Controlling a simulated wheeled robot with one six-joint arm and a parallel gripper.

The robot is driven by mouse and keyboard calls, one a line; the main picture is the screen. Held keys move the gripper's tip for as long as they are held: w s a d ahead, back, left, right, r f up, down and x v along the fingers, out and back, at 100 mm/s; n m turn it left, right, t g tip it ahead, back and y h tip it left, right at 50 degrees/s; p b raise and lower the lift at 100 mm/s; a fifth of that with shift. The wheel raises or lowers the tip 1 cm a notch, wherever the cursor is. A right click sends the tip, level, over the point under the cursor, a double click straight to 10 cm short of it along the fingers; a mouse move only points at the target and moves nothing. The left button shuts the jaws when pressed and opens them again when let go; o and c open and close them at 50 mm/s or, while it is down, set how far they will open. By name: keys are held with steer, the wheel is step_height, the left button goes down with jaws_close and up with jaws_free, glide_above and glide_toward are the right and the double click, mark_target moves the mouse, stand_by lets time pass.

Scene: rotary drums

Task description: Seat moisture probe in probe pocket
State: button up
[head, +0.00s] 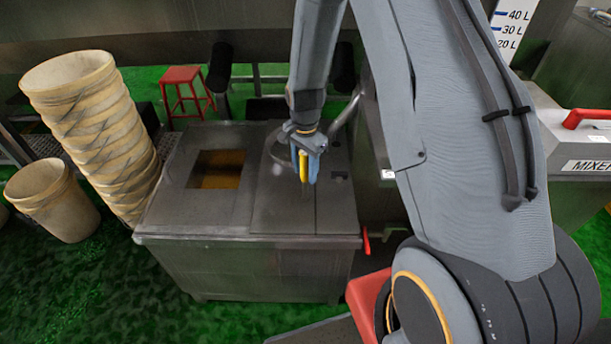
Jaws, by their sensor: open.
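My gripper (308,172) points down over the right half of a grey metal cabinet top and is open. A blue finger shows on its right side. A slim upright yellow piece (302,167) shows at its left, at or between the fingers; I cannot tell whether it is the moisture probe or touches the top. A small dark square recess (340,177) lies in the top just right of the gripper; I cannot tell whether it is the probe pocket. A curved grey pipe or hose (283,153) lies behind the gripper and is partly hidden.
The cabinet (195,217) has a square opening with amber contents (218,170) on its left half. A red handle (366,240) sticks out at its right side. Stacked tan baskets (98,120) and a single basket (50,200) stand left. A red stool (183,88) stands behind.

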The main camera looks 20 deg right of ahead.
steer(key=shift+f, duration=0.7)
jaws_close()
steer(key=shift+r, duration=0.1)
